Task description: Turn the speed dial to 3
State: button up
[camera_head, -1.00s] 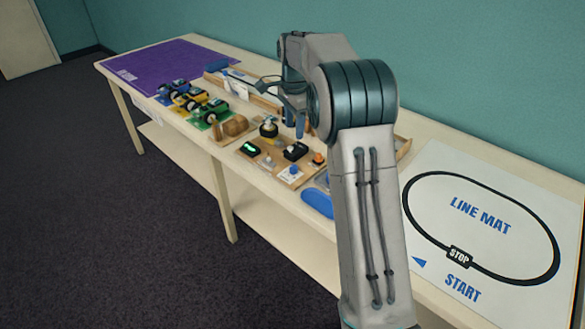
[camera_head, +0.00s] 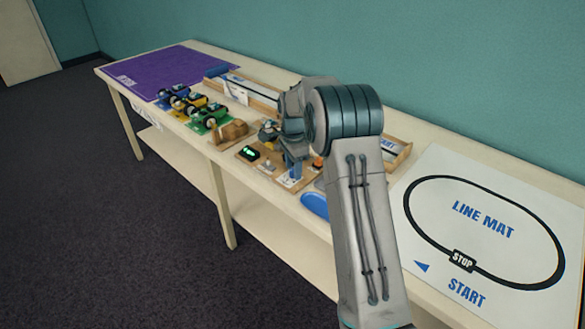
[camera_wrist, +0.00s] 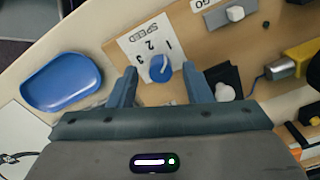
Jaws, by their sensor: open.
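The speed dial (camera_wrist: 157,72) is a round blue knob with a pale mark, on a white card (camera_wrist: 135,45) lettered SPEED with 1, 2 and 3, seen turned round in the wrist view. I cannot tell for sure which number the mark points to. The card lies on a brown board (camera_wrist: 190,35). My gripper (camera_wrist: 162,72) is open, with one finger on each side of the dial and a gap on both sides. In the head view my gripper (camera_head: 291,172) is low over the board and hides the dial.
A black block with a white knob (camera_wrist: 226,92) stands close beside one finger. A grey GO switch (camera_wrist: 235,14), a yellow motor (camera_wrist: 298,58) and a blue dish (camera_wrist: 60,82) are nearby. In the head view, toy cars (camera_head: 190,105) stand left and a line mat (camera_head: 480,225) lies right.

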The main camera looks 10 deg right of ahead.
jog(key=shift+f, duration=0.2)
grip_shut()
